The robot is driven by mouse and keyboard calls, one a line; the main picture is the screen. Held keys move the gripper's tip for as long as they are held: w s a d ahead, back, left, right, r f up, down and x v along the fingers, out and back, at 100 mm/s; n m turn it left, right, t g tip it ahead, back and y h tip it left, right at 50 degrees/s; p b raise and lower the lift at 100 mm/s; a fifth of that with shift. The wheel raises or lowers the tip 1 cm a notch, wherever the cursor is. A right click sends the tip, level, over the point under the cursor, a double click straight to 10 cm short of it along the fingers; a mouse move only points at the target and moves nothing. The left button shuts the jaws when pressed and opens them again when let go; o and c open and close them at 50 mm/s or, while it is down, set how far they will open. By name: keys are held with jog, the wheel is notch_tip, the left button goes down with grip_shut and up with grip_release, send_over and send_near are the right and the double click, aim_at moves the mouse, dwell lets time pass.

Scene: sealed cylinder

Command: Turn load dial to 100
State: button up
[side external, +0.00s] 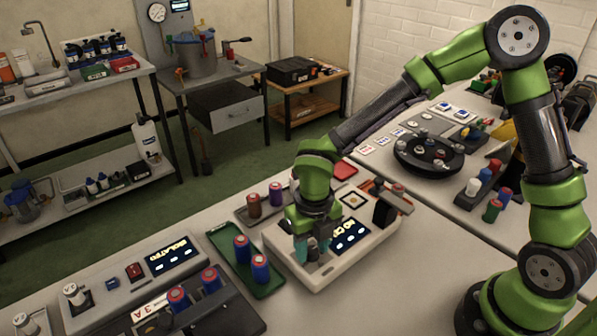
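A white console (358,257) with a dark lit display (350,235) stands on the bench at the picture's centre. My gripper (313,248) points down over the console's left front part, its teal fingertips on either side of a small dark grey knob (313,254). The fingers partly hide this knob, and I cannot tell whether they touch it. No scale or number for the load dial is readable, so I cannot confirm which part is the dial. A black upright part (384,213) stands at the console's right end.
A green tray (226,245) with blue-and-red cylinders (260,269) lies close to the console's left. A second panel (135,275) with a display and a red switch is further left. A round black carousel (429,155) stands behind on the right. Bare bench lies in front of the console.

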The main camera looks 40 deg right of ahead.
grip_shut()
